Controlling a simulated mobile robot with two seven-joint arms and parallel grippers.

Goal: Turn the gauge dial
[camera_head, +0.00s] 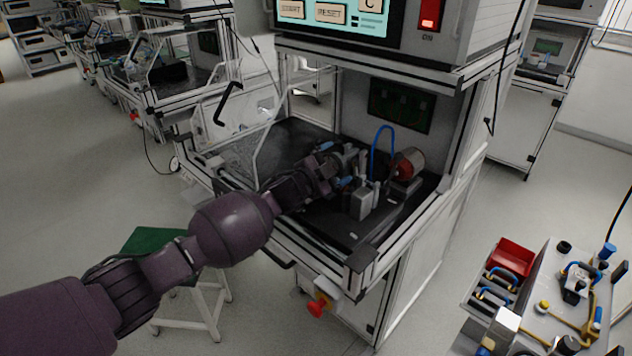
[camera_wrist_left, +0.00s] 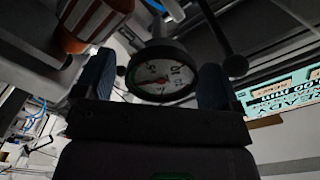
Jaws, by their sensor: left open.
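The gauge (camera_wrist_left: 162,74) has a round white face with dark numbers, a red mark and a black rim. It shows in the left wrist view between the two fingers of my left gripper (camera_wrist_left: 157,86). The fingers stand apart on either side of it; whether either one touches it I cannot tell. In the head view my left gripper (camera_head: 342,166) reaches into the test station, beside a grey block fixture (camera_head: 361,203). The gauge face cannot be made out there. My right gripper is in neither view.
The station's black work plate (camera_head: 335,220) has a metal frame around it. A red-ended cylinder (camera_head: 408,164) and a blue hose (camera_head: 376,150) stand right of the gripper. A clear guard (camera_head: 270,150) is at its left. A green-topped stool (camera_head: 152,240) is below my arm.

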